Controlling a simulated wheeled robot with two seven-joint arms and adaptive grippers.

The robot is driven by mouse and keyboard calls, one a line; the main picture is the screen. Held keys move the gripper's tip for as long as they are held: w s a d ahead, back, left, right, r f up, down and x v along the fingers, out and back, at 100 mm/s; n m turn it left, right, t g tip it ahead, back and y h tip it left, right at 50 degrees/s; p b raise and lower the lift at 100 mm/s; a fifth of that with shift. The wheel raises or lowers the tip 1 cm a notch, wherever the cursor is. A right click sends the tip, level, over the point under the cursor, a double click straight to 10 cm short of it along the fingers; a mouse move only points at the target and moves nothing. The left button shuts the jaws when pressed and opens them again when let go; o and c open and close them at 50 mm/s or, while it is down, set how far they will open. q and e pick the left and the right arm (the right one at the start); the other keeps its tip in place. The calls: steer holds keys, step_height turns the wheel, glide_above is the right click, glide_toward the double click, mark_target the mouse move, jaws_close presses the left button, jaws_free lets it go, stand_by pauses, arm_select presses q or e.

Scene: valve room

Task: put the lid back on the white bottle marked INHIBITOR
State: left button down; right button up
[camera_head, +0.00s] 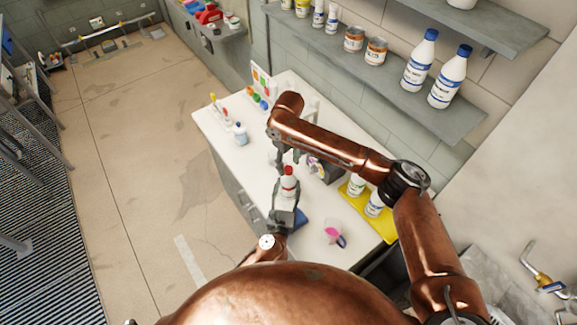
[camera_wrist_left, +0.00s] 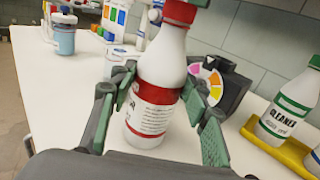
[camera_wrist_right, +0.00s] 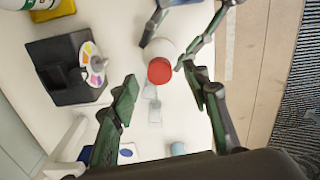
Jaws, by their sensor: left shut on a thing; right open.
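A white bottle with a red label (camera_wrist_left: 152,105) stands upright between the fingers of my left gripper (camera_wrist_left: 158,88), which is shut on it. Its label is partly turned away and I cannot read the whole name. A red lid (camera_wrist_right: 160,70) sits on top of the bottle; it also shows in the head view (camera_head: 289,170). I cannot tell how tightly it sits. My right gripper (camera_wrist_right: 163,98) is open and empty, its fingers apart on either side of the lid, seen from above. In the head view my right arm reaches over the bench from the right.
A black box with a colour wheel (camera_wrist_right: 70,70) stands beside the bottle. A yellow tray (camera_head: 356,205) holds white bottles with green or blue labels. A light-blue bottle (camera_head: 240,134) stands farther back. A shelf (camera_head: 455,120) overhangs at right.

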step_height(320, 180, up, 10)
stand_by(0.3)
arm_select(q)
steer(key=c, duration=1)
jaws_free()
steer(key=s, duration=0.4)
steer(key=s+a, duration=0.1)
steer(key=s, duration=0.3)
steer(key=s+a, duration=0.1)
steer(key=s, duration=0.3)
steer(key=shift+w, duration=0.1)
